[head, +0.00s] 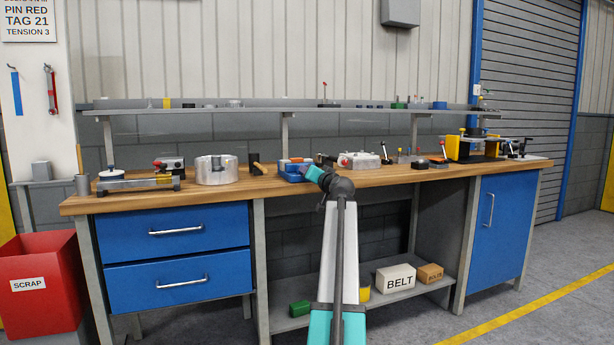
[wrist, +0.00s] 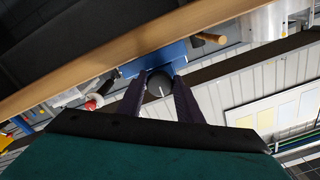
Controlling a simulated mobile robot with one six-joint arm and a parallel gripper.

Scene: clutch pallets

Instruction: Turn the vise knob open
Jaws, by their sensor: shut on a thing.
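The blue vise (head: 291,175) sits at the front edge of the wooden workbench (head: 400,173), left of my arm's end in the head view. It also shows as a blue body (wrist: 155,60) in the wrist view. The vise knob (wrist: 159,86) is dark and round with a white line on its face. My gripper (wrist: 158,80) is shut on the knob, one dark finger on each side of it. In the head view my gripper (head: 312,172) reaches the vise and hides the knob.
A shelf (head: 250,110) runs behind the bench. The floor in front is clear at the right.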

